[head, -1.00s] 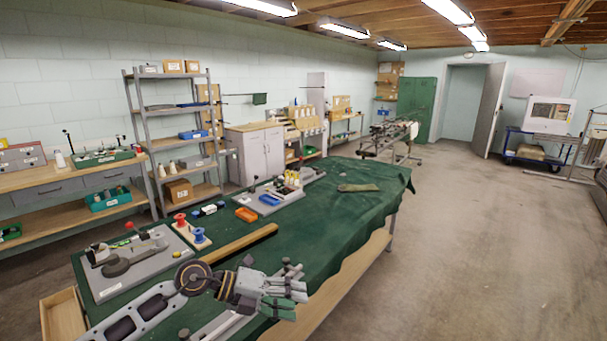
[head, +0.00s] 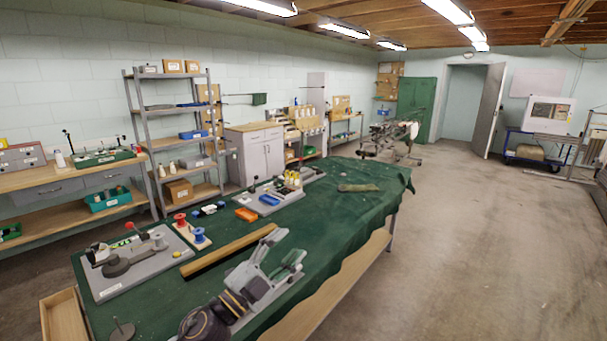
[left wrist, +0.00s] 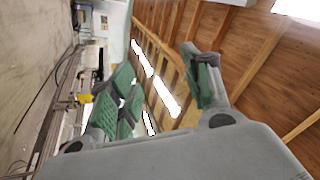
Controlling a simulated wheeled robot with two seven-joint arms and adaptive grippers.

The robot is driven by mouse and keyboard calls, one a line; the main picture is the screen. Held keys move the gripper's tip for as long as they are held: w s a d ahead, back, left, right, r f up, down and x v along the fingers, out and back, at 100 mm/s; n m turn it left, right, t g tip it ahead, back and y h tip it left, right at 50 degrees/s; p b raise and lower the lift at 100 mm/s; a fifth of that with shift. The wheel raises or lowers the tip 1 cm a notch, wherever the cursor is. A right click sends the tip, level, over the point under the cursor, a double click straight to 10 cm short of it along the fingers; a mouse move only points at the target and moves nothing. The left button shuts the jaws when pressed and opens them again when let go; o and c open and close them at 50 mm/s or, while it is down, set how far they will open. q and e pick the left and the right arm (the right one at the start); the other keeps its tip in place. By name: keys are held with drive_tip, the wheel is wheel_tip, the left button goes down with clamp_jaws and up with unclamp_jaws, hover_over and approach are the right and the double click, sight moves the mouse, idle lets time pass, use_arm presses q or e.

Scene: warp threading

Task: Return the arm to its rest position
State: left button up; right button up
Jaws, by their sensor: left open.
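My left gripper (head: 284,256) is in the lower middle of the head view, above the front part of the green-covered table (head: 340,210). Its grey fingers with green pads stand apart and hold nothing. In the left wrist view the gripper (left wrist: 165,92) is also open, with the ceiling and part of the room behind its fingers. My right gripper is in neither view.
A wooden bar (head: 228,251) lies on the table beside my left gripper. The floor to the right (head: 470,250) is clear.

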use_arm(q)
drive_tip(key=s+a+f+n+g+y, duration=0.3)
drive_tip(key=a+f+n+y, duration=1.35)
drive_tip(key=f, duration=0.25)
drive_tip(key=s+a+f+n+g+h, duration=0.1)
drive_tip(key=s+f+g, duration=0.5)
drive_tip(key=s, duration=0.4)
drive_tip(key=s+a+f+n+g+h, duration=0.1)
drive_tip(key=s+f+g, duration=0.3)
drive_tip(key=s+f, duration=0.85)
drive_tip(key=f, duration=2.8)
drive_tip(key=s+a+f+g, duration=0.1)
drive_tip(key=s+a+f, duration=0.2)
drive_tip(key=s+f, duration=0.7)
drive_tip(key=s+a+f+y, duration=0.1)
drive_tip(key=s+a+f, duration=0.3)
drive_tip(key=s+f, duration=0.6)
drive_tip(key=shift+s+g, duration=0.4)
drive_tip(key=shift+s, duration=0.4)
